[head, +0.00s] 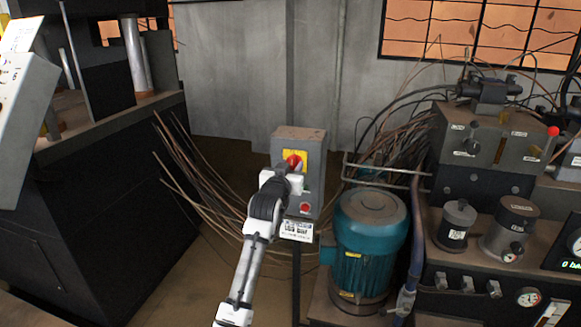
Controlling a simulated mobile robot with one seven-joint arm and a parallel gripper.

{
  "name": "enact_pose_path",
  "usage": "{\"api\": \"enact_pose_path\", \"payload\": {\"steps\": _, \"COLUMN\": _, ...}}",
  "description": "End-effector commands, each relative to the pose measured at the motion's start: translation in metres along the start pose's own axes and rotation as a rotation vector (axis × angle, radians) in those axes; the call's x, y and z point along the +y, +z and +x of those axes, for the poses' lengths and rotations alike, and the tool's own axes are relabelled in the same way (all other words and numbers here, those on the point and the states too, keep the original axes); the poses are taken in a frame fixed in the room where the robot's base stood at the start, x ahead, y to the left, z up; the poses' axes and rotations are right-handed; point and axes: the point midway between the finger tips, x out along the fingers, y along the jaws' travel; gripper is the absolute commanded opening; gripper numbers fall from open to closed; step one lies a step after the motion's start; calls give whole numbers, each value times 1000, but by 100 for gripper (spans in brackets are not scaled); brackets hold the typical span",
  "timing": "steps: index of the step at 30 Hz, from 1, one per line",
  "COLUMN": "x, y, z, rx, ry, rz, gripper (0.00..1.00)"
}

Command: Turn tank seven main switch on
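The main switch (293,159) is a red rotary knob on a yellow plate, on the front of a grey switch box (312,145). The box stands on a dark post in the middle of the head view. A red button (305,208) sits lower on the box, and a white label plate (296,230) is below it; its text is too small to read. My gripper (290,174) is at the front of the box, right by the red knob. My arm hides part of the box's left side. The fingers are too small and covered to show whether they are open or touching the knob.
A teal motor (368,245) stands close right of the box. A hydraulic unit (480,150) with hoses and gauges fills the right side. A large black machine (110,200) stands at the left. Loose cables (195,185) run behind my arm.

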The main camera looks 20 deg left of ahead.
Motion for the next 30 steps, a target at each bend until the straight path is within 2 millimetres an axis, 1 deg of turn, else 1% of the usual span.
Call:
{"api": "enact_pose_path", "payload": {"steps": 3, "x": 0, "y": 0, "z": 0, "rx": 0, "ry": 0, "rz": 0, "gripper": 35}}
{"api": "enact_pose_path", "payload": {"steps": 11, "x": 0, "y": 0, "z": 0, "rx": 0, "ry": 0, "rz": 0, "gripper": 1}}
{"api": "enact_pose_path", "payload": {"steps": 18, "x": 0, "y": 1, "z": 0, "rx": 0, "ry": 1, "rz": 6, "gripper": 0}}
{"api": "enact_pose_path", "payload": {"steps": 23, "x": 1, "y": 3, "z": 0, "rx": 0, "ry": 1, "rz": 46, "gripper": 0}}
{"api": "enact_pose_path", "payload": {"steps": 30, "x": 2, "y": 6, "z": 0, "rx": 1, "ry": 2, "rz": 194, "gripper": 0}}
